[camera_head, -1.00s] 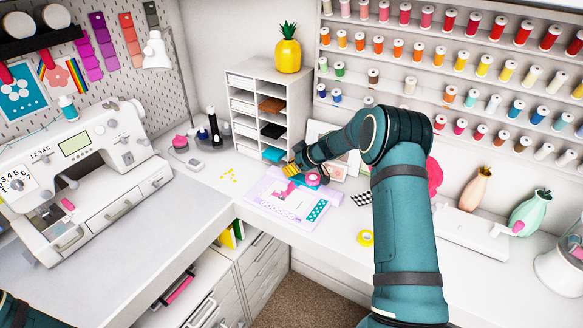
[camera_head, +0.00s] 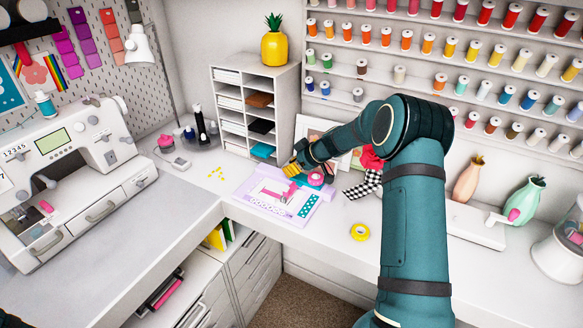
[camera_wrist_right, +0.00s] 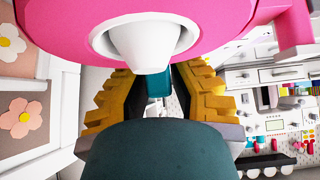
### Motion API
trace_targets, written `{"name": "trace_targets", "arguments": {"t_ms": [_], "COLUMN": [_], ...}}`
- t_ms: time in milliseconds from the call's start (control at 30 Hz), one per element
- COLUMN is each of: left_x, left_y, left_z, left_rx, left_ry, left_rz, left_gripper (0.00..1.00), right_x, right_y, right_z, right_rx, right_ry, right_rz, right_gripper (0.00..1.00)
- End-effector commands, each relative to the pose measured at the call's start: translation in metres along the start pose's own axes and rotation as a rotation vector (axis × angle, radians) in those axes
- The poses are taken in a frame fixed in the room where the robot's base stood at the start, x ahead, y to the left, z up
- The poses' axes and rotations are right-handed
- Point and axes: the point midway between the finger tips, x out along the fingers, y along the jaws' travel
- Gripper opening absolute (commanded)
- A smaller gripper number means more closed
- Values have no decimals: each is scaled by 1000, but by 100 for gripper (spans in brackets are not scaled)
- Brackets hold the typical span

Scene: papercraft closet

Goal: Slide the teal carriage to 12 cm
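A lilac craft board (camera_head: 247,187) lies on the white desk, with a pink piece (camera_head: 278,195) and a teal dotted strip (camera_head: 306,207) on it. My right gripper (camera_head: 291,170) is low at the board's back edge, beside a round pink knob (camera_head: 315,179). In the right wrist view its two yellow fingers (camera_wrist_right: 157,82) stand apart. A small teal block (camera_wrist_right: 158,88) shows between them, partly hidden by a white cone under a large pink part (camera_wrist_right: 220,22). I cannot tell whether this block is the carriage or whether the fingers touch it. My left gripper is out of view.
A white shelf unit (camera_head: 233,117) stands behind the board. A yellow tape roll (camera_head: 360,232) and a checkered cloth (camera_head: 363,187) lie to the right. A sewing machine (camera_head: 70,165) stands at left. The desk in front of the board is narrow.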

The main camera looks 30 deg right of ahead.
Motion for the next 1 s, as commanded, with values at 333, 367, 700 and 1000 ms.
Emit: {"name": "trace_targets", "arguments": {"t_ms": [333, 367, 700, 1000], "left_x": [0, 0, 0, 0], "left_y": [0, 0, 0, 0], "left_z": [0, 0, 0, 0], "left_rx": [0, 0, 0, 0], "left_ry": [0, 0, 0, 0], "left_rz": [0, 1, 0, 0], "left_gripper": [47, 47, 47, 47], "right_x": [0, 0, -45, -101], "right_y": [0, 0, 1, 1], "right_z": [0, 0, 0, 0], "right_rx": [1, 1, 0, 1], "right_ry": [0, 0, 2, 0], "right_rz": [-1, 0, 4, 2], "right_gripper": [50, 50, 50, 50]}}
